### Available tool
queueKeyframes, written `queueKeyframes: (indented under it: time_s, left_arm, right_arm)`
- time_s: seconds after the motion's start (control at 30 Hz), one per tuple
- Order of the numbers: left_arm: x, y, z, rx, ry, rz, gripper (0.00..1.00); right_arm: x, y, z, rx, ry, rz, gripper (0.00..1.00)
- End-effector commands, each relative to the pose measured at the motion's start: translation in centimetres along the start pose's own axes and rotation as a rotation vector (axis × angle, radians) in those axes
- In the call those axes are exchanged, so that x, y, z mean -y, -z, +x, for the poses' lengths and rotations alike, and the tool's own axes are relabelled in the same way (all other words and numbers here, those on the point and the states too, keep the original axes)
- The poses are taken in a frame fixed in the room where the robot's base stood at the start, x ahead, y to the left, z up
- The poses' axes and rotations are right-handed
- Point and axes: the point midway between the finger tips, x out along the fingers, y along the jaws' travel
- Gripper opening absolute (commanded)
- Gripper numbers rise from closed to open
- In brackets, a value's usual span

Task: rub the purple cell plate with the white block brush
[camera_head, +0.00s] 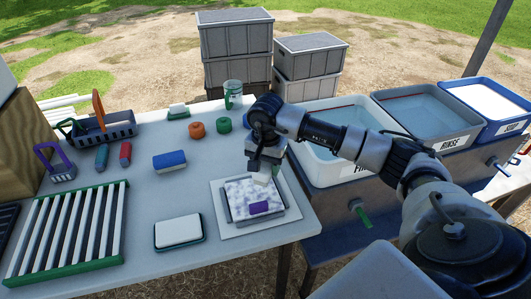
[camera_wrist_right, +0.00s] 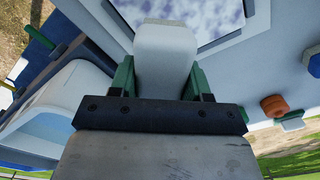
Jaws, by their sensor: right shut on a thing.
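The cell plate (camera_head: 236,208) lies on a white mat right of the table's middle. My right gripper (camera_head: 265,170) is over the plate's back right part, shut on a white block (camera_head: 262,179), which I take for the block brush. In the right wrist view the white block (camera_wrist_right: 165,48) sits between the green finger pads and overlaps the mottled plate (camera_wrist_right: 190,12). I cannot tell whether it touches the plate. My left gripper is not in view.
Another white block (camera_head: 179,230) in a dark tray lies left of the mat. A blue block (camera_head: 169,161), orange (camera_head: 196,129) and green (camera_head: 224,125) rounds and a glass jug (camera_head: 233,95) stand behind. A slatted rack (camera_head: 72,230) is left; water basins (camera_head: 425,105) are right.

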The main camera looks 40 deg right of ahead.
Motion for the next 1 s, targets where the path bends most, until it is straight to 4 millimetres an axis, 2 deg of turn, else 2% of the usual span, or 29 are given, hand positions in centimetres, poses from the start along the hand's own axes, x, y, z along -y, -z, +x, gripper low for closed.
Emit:
queueKeyframes:
  time_s: [0.03,0.23,0.83,0.93,1.0]
  left_arm:
    - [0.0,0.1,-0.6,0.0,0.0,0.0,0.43]
    - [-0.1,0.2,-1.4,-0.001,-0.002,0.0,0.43]
    - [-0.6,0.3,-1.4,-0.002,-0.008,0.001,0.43]
    - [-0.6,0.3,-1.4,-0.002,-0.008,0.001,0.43]
    - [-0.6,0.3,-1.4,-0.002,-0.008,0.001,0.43]
  right_arm:
    - [0.0,0.0,-0.8,-0.001,0.001,0.001,0.25]
    - [-0.1,-0.1,-2.3,0.0,0.001,0.006,0.25]
    - [-0.1,-0.1,-2.4,0.0,0.001,0.005,0.25]
    - [0.0,-1.0,-2.4,-0.001,0.001,-0.041,0.25]
    - [0.2,-2.7,-2.5,-0.003,0.002,-0.124,0.25]
